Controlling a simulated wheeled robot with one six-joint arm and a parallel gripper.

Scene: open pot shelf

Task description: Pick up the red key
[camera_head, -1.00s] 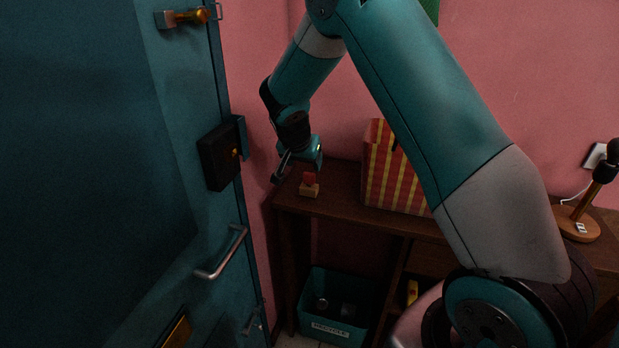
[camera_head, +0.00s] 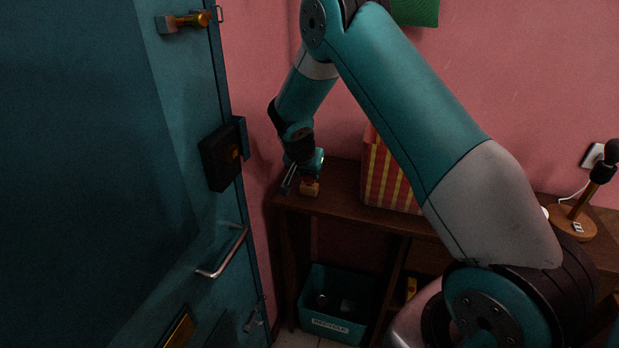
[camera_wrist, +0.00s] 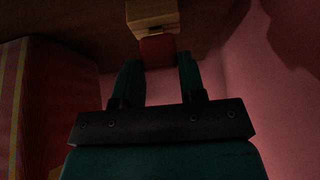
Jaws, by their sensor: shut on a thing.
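The red key (camera_wrist: 157,48) stands in a small light wooden block (camera_wrist: 152,14) at the top of the wrist view. The wooden block (camera_head: 309,188) also shows in the head view, on the left end of the brown shelf top. My gripper (camera_wrist: 158,62) has its two teal fingers on either side of the red key and is shut on it. In the head view my gripper (camera_head: 301,181) points down at the block and hides most of the key. The key appears still seated at the block; I cannot tell whether it has any lift.
A teal door (camera_head: 100,190) with a handle (camera_head: 222,252) and a black lock box (camera_head: 221,157) stands close on the left. A red and yellow striped bag (camera_head: 386,182) stands right of the block. A recycle bin (camera_head: 334,308) sits below. A lamp (camera_head: 574,222) stands at far right.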

